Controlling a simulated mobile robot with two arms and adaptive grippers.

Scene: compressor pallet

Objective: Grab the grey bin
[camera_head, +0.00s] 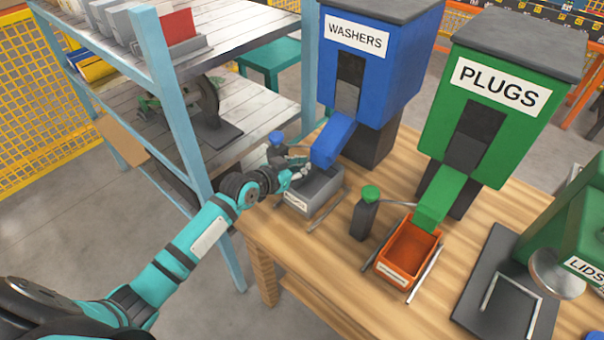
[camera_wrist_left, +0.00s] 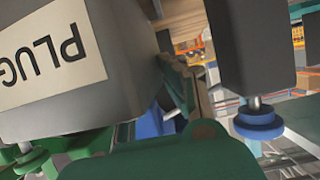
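The grey bin (camera_head: 322,190) sits on the wooden table below the blue washers dispenser's chute, with a white label on its front. My left gripper (camera_head: 297,174) reaches in from the left and is at the bin's left rim. Its fingers are small and overlap the rim, so I cannot tell whether they are open or closed on it. The left wrist view is very close and appears upside down. It shows a grey surface (camera_wrist_left: 105,105) with an inverted label reading "PLUG"; I cannot tell for certain which object this is. My right gripper is not in view.
A blue-capped post (camera_head: 276,138) stands close behind my left gripper. A green-capped post (camera_head: 368,208) stands between the grey bin and an orange bin (camera_head: 409,248). The blue dispenser chute (camera_head: 332,141) hangs over the grey bin. A shelf rack (camera_head: 180,110) stands left of the table.

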